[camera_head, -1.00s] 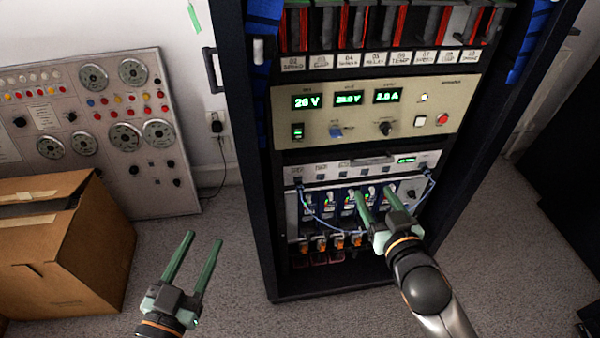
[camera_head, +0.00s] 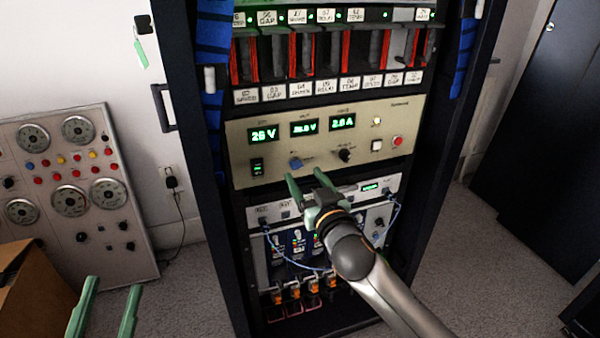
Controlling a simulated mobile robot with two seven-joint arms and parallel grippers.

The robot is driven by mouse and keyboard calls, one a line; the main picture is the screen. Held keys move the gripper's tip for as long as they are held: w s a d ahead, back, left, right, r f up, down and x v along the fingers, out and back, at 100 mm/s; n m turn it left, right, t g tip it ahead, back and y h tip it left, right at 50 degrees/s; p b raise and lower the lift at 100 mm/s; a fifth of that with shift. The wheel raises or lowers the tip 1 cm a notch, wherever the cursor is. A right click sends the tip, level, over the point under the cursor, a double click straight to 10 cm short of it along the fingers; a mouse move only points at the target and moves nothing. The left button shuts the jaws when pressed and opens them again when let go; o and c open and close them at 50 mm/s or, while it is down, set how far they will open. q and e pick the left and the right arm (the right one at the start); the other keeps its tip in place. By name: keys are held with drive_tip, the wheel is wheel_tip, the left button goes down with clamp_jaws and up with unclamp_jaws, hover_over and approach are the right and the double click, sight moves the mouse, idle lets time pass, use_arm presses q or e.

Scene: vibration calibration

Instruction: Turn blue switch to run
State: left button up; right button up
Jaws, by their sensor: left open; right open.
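The blue switch (camera_head: 296,163) is a small blue knob on the lower middle of the beige power panel (camera_head: 240,140), between a green-lit rocker switch and a black knob. Its exact setting is too small to read. My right gripper (camera_head: 305,182) is open and empty, its green fingers pointing up just below the blue switch, apart from it as far as I can tell. It covers part of the white unit (camera_head: 378,193) below the panel. My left gripper (camera_head: 106,305) is open and empty at the lower left, well away from the rack; only its fingers show.
The dark rack frame (camera_head: 185,130) stands around the panels. Blue cables (camera_head: 393,215) loop in front of the lower modules. A cardboard box (camera_head: 35,300) and a gauge panel (camera_head: 95,240) stand at left.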

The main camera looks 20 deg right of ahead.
sight(298, 167)
use_arm(q)
drive_tip(key=shift+s+d+r+m+t+h, duration=0.1)
drive_tip(key=shift+s+r+m+h, duration=0.25)
drive_tip(key=shift+r, duration=0.15)
drive_tip(key=shift+s+r+m+t+h, duration=0.1)
drive_tip(key=shift+s+r+m+h, duration=0.25)
drive_tip(key=shift+r, duration=0.2)
drive_tip(key=shift+s+d+r+m+t+h, duration=0.1)
drive_tip(key=shift+s+r+m+h, duration=0.15)
drive_tip(key=shift+r+h, duration=0.2)
use_arm(e)
drive_tip(key=shift+w+a, duration=0.1)
drive_tip(key=shift+w, duration=1.8)
clamp_jaws()
